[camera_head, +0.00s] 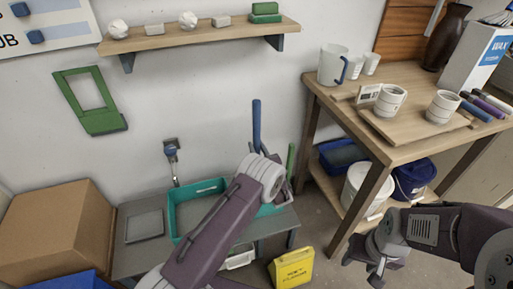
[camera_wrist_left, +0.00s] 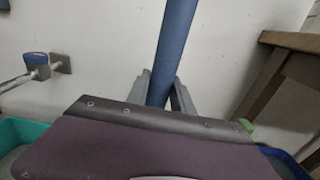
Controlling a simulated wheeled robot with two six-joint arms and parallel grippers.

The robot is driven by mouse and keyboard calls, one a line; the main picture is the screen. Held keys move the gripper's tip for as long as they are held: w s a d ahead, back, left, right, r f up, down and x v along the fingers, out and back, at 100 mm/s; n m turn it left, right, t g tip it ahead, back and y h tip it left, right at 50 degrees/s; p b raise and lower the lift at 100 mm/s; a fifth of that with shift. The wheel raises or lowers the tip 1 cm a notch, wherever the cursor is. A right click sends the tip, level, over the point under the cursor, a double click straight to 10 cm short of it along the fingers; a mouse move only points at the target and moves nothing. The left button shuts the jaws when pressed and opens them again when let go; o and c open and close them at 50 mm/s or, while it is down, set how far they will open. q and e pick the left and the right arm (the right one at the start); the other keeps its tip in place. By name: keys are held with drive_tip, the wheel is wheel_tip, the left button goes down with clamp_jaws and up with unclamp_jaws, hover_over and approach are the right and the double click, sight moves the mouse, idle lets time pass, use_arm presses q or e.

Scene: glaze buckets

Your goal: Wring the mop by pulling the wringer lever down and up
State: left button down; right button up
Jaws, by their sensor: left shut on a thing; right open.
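A blue pole (camera_head: 257,122) stands upright beyond my left arm, near the wall. It also shows in the left wrist view (camera_wrist_left: 173,45), slightly tilted, between the grey fingers of my left gripper (camera_wrist_left: 160,92), which is shut on it. I cannot tell whether this pole is the mop handle or the wringer lever. A thin green upright piece (camera_head: 291,160) shows just right of the arm. My right gripper (camera_head: 362,272) is open and empty at the lower right, in front of the wooden table.
A sink with a teal basin (camera_head: 196,190) lies under and left of my left arm. A yellow sign (camera_head: 291,268) stands on the floor. The wooden table (camera_head: 402,152) bears cups and markers, with buckets below. A cardboard box (camera_head: 52,232) is at left.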

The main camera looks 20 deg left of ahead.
use_arm(q)
drive_tip(key=shift+w+d, duration=0.1)
drive_tip(key=shift+w+d+r+b, duration=0.1)
drive_tip(key=shift+w+d+b, duration=0.3)
drive_tip(key=shift+d+b, duration=0.15)
drive_tip(key=shift+f+b, duration=0.25)
drive_tip(key=shift+b, duration=0.05)
unclamp_jaws()
idle(0.3)
idle(0.4)
drive_tip(key=p+v, duration=0.3)
drive_tip(key=v, duration=0.7)
